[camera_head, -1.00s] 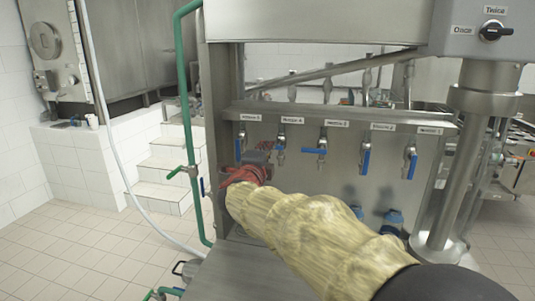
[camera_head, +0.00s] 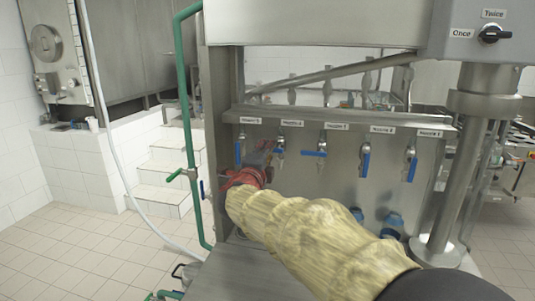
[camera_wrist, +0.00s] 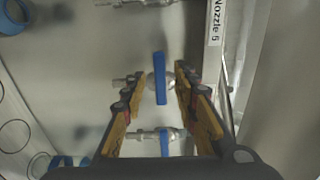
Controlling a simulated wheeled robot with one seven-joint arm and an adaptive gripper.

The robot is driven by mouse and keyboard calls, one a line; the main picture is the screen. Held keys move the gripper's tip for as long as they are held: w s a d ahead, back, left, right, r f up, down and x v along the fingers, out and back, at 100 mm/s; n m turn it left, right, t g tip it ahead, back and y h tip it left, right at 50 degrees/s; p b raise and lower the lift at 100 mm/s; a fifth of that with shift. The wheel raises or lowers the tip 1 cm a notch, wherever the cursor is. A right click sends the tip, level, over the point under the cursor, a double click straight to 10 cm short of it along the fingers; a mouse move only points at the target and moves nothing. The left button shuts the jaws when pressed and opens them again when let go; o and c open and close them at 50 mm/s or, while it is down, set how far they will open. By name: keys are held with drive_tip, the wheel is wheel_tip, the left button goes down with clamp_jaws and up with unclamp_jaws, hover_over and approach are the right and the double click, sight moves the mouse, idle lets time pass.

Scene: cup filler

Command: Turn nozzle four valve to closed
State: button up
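The nozzle four valve is second from the left in the head view, under its label (camera_head: 291,123). Its blue handle (camera_head: 278,151) lies sideways, across the pipe. In the wrist view this handle (camera_wrist: 160,78) shows between my fingers, crosswise to its metal pipe. My gripper (camera_wrist: 158,78) is open, with a finger on each side of the handle and a gap to both. In the head view my gripper (camera_head: 262,156) is just left of the nozzle four valve, partly covering the panel below nozzle five.
The nozzle five handle (camera_head: 238,152) hangs down. The nozzle three handle (camera_head: 314,153) lies sideways and also shows in the wrist view (camera_wrist: 164,143). The nozzle two handle (camera_head: 366,162) and nozzle one handle (camera_head: 412,168) hang down. A green pipe (camera_head: 188,110) stands to the left.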

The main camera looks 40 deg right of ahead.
drive_tip(key=v, duration=1.2)
